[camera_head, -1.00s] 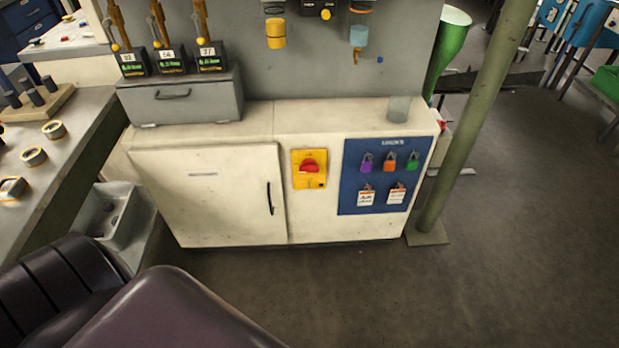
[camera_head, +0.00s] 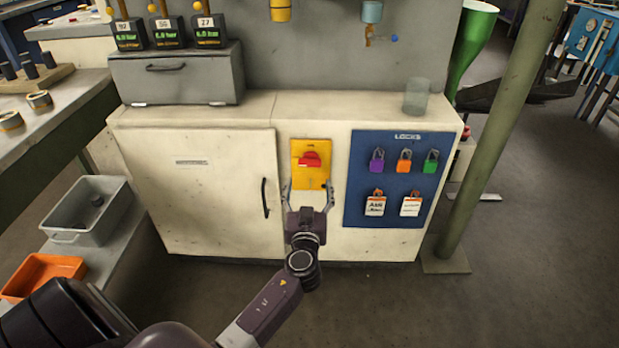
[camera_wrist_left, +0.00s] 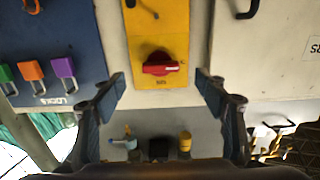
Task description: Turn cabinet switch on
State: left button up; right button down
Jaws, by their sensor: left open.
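The cabinet switch is a red rotary knob (camera_head: 310,160) on a yellow plate (camera_head: 299,180) on the white cabinet's front (camera_head: 215,215). In the head view the knob's handle looks roughly horizontal. My left gripper (camera_head: 308,188) is open and empty in front of the lower part of the yellow plate, below the knob. In the left wrist view, which is upside down, the red knob (camera_wrist_left: 160,66) shows beyond and between the spread fingers (camera_wrist_left: 160,90), with no finger seen touching it. My right gripper is in neither view.
A blue lock board (camera_head: 360,205) with several coloured padlocks is right of the switch. The cabinet door's black handle (camera_head: 265,198) is just left of it. A green post (camera_head: 490,145) stands at right, and an orange tray (camera_head: 45,275) lies at lower left.

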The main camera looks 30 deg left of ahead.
aim_at(310, 166)
pick_arm(q)
jog(key=x, duration=0.5)
jog(key=r+x, duration=0.1)
jog(key=x, duration=0.2)
jog(key=shift+f, duration=0.1)
jog(key=c, duration=1.2)
